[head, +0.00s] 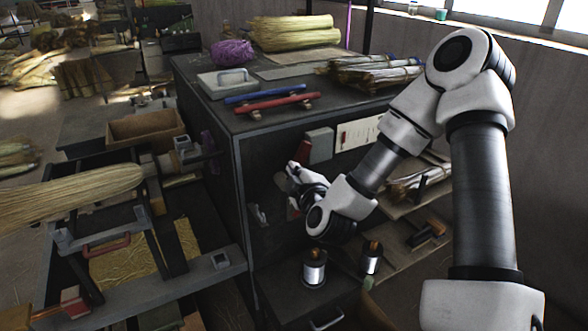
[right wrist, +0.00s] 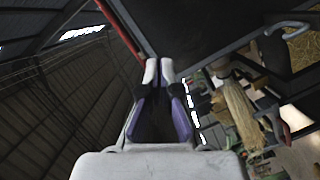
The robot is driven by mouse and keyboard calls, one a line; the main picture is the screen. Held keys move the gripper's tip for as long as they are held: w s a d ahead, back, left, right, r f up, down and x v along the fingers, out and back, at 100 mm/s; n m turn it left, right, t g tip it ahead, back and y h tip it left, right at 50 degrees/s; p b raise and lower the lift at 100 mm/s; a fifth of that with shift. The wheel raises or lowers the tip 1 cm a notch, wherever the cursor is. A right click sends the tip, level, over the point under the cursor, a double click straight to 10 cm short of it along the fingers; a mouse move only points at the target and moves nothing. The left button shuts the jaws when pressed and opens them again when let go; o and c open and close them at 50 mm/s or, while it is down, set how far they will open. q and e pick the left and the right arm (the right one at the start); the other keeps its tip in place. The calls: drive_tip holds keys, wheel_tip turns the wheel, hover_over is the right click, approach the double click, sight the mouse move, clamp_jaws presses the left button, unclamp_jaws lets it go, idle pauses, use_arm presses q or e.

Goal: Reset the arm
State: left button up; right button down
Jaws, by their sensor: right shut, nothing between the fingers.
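My right arm comes in from the right in the head view and is bent at its elbow. My right gripper (head: 293,172) hangs in front of the dark cabinet (head: 205,140), near its front panel. In the right wrist view the two pale fingertips of the right gripper (right wrist: 158,68) are together, with nothing between them. My left gripper does not show in either view.
A broom straw bundle (head: 75,195) lies across the winding bench at the left. Two wire spools (head: 314,268) stand below my right gripper. Red and blue bars (head: 277,102) and straw bundles (head: 292,32) lie on the cabinet top. A wooden box (head: 146,128) stands behind the bench.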

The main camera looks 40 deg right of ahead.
drive_tip(key=s+a+f+n+g+y, duration=0.2)
drive_tip(key=a+f, duration=0.2)
drive_tip(key=f, duration=0.4)
drive_tip(key=s+a+f+n+g+y, duration=0.1)
drive_tip(key=s+a+f+n+g, duration=0.15)
drive_tip(key=f, duration=0.55)
drive_tip(key=s+a+f+n+g+y, duration=0.15)
drive_tip(key=a+f, duration=0.25)
drive_tip(key=f, duration=0.5)
drive_tip(key=s+a+f+m+g, duration=0.2)
drive_tip(key=s+f+m+g, duration=0.1)
drive_tip(key=s, duration=0.3)
drive_tip(key=s+a+f+m+g+y, duration=0.1)
drive_tip(key=s+a+f+m+g, duration=0.2)
drive_tip(key=s+m, duration=0.3)
drive_tip(key=s+a+f+m+g+y, duration=0.1)
drive_tip(key=s+a+f+m+g, duration=0.2)
drive_tip(key=s, duration=0.5)
wheel_tip(320, 180, down, 3)
drive_tip(key=shift+s+a+r+m+b, duration=0.2)
drive_tip(key=shift+m+b, duration=0.1)
drive_tip(key=shift+m, duration=0.5)
